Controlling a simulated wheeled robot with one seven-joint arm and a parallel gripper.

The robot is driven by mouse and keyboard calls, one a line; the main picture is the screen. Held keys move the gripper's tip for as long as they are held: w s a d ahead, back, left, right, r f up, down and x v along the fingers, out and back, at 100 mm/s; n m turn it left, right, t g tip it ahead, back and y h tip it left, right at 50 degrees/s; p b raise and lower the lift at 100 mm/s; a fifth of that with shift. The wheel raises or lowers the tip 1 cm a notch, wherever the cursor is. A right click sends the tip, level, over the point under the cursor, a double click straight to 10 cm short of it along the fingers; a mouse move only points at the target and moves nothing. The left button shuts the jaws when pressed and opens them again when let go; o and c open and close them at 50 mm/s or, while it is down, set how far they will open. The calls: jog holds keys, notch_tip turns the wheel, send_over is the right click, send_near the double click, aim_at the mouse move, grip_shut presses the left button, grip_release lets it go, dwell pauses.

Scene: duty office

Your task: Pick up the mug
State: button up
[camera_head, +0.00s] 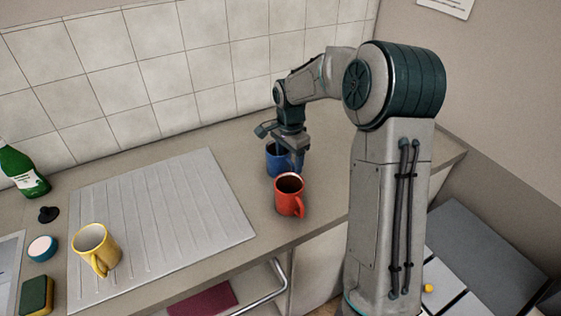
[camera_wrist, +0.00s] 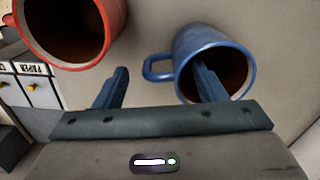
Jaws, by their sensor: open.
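A blue mug (camera_head: 276,158) with dark liquid stands on the counter under my gripper (camera_head: 287,150). A red mug (camera_head: 289,197) with dark contents stands just in front of it. The blue handle points left, towards the gap between the fingers. The red mug (camera_wrist: 112,22) is at the upper left. A yellow mug (camera_head: 105,246) stands on the ribbed drainboard at the left.
The ribbed drainboard (camera_head: 195,195) covers the counter's middle. A green bottle (camera_head: 20,172), a black stopper (camera_head: 48,214), a round white-and-teal item (camera_head: 42,248) and a sponge (camera_head: 36,296) are at the left. The tiled wall (camera_head: 150,75) runs behind. The counter's front edge is close to the red mug.

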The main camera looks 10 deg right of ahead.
aim_at(289, 171)
jog(key=shift+w+d+f+p, duration=0.15)
jog(key=shift+f+p, duration=0.6)
jog(key=shift+f, duration=2)
jog(key=c, duration=1.4)
